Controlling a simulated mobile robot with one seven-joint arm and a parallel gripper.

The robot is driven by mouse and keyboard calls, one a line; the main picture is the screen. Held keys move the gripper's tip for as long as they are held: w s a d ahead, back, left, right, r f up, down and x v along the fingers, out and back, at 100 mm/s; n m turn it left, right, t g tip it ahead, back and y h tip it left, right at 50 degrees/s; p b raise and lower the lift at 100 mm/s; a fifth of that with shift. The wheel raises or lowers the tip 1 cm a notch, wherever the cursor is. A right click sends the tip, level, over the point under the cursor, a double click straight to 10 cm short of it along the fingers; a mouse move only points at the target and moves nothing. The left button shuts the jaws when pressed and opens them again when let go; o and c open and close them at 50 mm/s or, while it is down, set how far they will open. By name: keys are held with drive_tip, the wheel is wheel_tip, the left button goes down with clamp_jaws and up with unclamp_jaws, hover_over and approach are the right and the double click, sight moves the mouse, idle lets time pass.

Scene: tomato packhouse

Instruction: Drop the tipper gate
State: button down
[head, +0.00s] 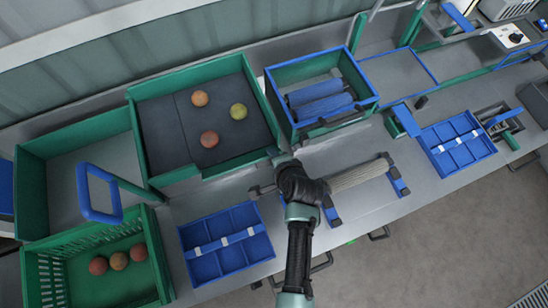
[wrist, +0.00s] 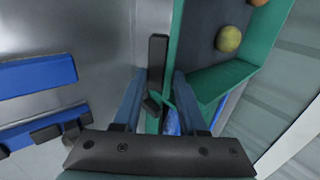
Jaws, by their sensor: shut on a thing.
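The tipper (head: 150,95) is a green-walled box with a dark floor, left of centre in the head view; three tomatoes (head: 209,139) lie on it. Its green wall also shows in the wrist view (wrist: 225,80). A dark bar-like handle (wrist: 157,62) stands by the tipper's front right corner, against a green edge. My gripper (wrist: 160,88) has its fingers on either side of the bar's lower end and is shut on it. In the head view my gripper (head: 284,162) is at that corner, and my wrist hides most of the grip. I cannot clearly make out the gate panel.
A blue-rimmed green box (head: 373,99) with blue rollers stands right of the tipper. Blue divided trays (head: 236,269) lie at the bench front. A green crate (head: 160,255) with tomatoes and an upright blue loop (head: 83,190) are at left. A pale roller (head: 360,175) lies right of my arm.

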drive_tip(key=f+t+b, duration=0.1)
drive_tip(key=t+b, duration=0.1)
drive_tip(key=b, duration=0.4)
drive_tip(key=s+f+t+y+b, duration=0.1)
drive_tip(key=f+t+b, duration=0.1)
drive_tip(key=b, duration=0.4)
drive_tip(key=f+t+y+b, duration=0.1)
drive_tip(key=t+b, duration=0.1)
drive_tip(key=b, duration=0.4)
drive_tip(key=shift+s+d+f+b, duration=0.25)
drive_tip(key=shift+s+d+b, duration=0.05)
drive_tip(key=shift+s+b, duration=0.1)
drive_tip(key=shift+r+b, duration=0.1)
drive_tip(key=shift+b, duration=0.95)
